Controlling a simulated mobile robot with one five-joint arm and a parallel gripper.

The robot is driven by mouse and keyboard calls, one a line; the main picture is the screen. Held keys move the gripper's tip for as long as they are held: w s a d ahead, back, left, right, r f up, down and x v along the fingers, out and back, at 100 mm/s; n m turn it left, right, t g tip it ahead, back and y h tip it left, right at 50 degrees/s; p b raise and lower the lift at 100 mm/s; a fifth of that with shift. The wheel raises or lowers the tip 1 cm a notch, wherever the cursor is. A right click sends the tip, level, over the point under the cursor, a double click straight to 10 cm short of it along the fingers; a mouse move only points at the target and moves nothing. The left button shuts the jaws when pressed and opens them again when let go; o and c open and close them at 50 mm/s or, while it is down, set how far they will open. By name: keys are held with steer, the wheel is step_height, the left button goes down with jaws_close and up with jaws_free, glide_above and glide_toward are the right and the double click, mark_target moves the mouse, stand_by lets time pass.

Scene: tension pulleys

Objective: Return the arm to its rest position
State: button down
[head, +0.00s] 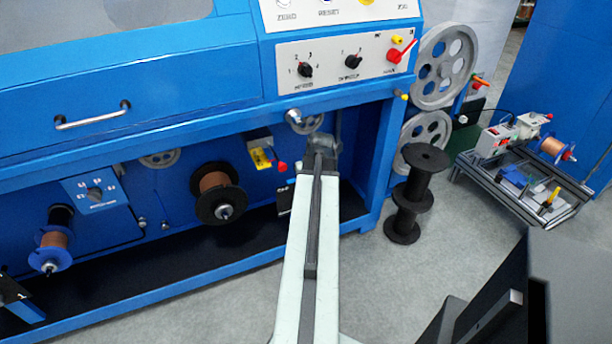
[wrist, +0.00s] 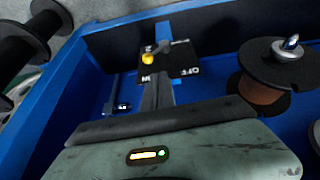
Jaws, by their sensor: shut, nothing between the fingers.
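My arm reaches from the bottom middle of the head view to the front of the blue machine (head: 150,130). My gripper shows in the wrist view (wrist: 158,92) as dark fingers, shut and empty. Its fingertips appear close to a black switch plate (wrist: 170,62) with ON and OFF lettering and a yellow-tipped lever (wrist: 148,59). Whether they touch the plate I cannot tell. In the head view the arm's far end partly covers the machine's lower bay, and the fingertips cannot be made out there.
A copper wire spool (head: 215,188) sits left of my arm; it also shows in the wrist view (wrist: 262,90). Stacked black spools (head: 408,195) and a small winder bench (head: 525,175) stand right. Grey floor (head: 400,280) is open in front.

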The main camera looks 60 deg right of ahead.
steer(key=shift+p+v, duration=0.3)
steer(key=shift+v, duration=0.75)
steer(key=shift+s, duration=0.1)
steer(key=w+a+f+n+y, duration=0.2)
steer(key=w+a+n+y, duration=0.1)
steer(key=w+a, duration=1.8)
steer(key=w+a+n+g, duration=0.2)
steer(key=a+n+g, duration=0.25)
steer(key=a, duration=3.25)
step_height(320, 180, up, 28)
steer(key=p, duration=2.8)
steer(key=shift+w+r+t+p, duration=0.2)
steer(key=shift+t+p, duration=0.1)
steer(key=shift+t, duration=0.15)
